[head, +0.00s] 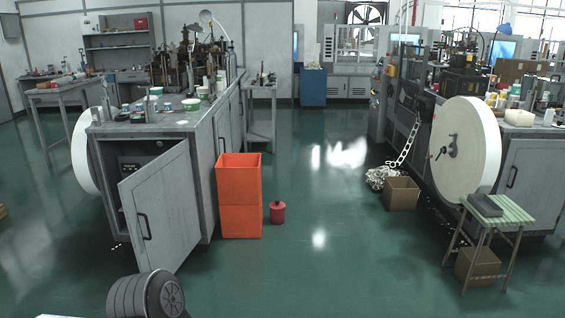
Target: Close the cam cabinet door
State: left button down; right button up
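The cam cabinet door (163,207) is a grey panel on the front of the grey machine cabinet (207,170) at the left in the head view. It stands partly open. Its right edge meets the cabinet's front right corner, and its free left edge swings out toward me. A dark handle (145,227) is on the door near that free edge. The dark inside of the cabinet (112,185) shows left of and above the door. The door hides the rest of the opening. Neither of my grippers is in view.
Stacked orange bins (240,197) and a red can (277,212) stand right of the cabinet. A dark ribbed round part (147,296) shows at the bottom edge, before the door. Open green floor (325,255) fills the middle. A striped stool (502,212) stands at the right.

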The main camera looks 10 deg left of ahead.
aim_at(158, 200)
jog(key=i+u, duration=0.75)
jog(key=u, duration=0.2)
jog(key=i+l+u, duration=0.3)
jog(key=u, duration=0.2)
jog(key=i+l, duration=0.5)
jog(key=i, duration=0.25)
jog(key=i+l+u, duration=0.1)
jog(key=i+l, duration=0.4)
jog(key=i, duration=0.2)
jog(key=i+l, duration=0.55)
jog(key=i, duration=0.15)
